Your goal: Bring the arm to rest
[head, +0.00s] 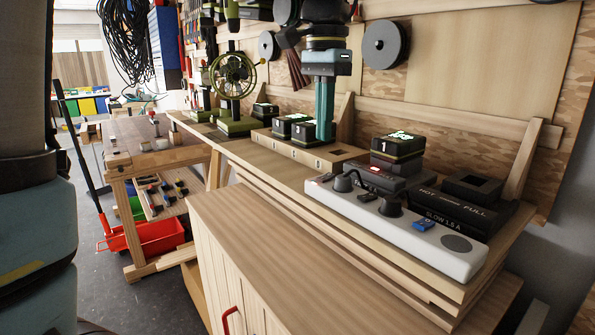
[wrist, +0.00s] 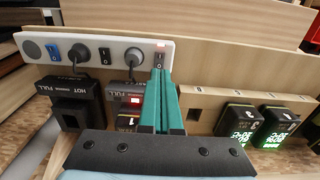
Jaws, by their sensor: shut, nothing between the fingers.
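My gripper (head: 324,138) hangs fingers-down over the wooden battery rack on the bench, its teal fingers together and empty. In the wrist view the closed fingers (wrist: 161,72) reach up from the dark palm, between the chargers and the rack. The fingers partly hide one charger and its battery there. Whether the fingertips touch the rack cannot be told.
A white power strip (head: 400,225) with plugs and switches lies along the bench front. A battery marked 1 (head: 397,150) sits in a charger behind it; another charger (head: 462,205) looks empty. The rack (head: 345,153) holds batteries (head: 303,132). A green fan (head: 235,85) stands farther left.

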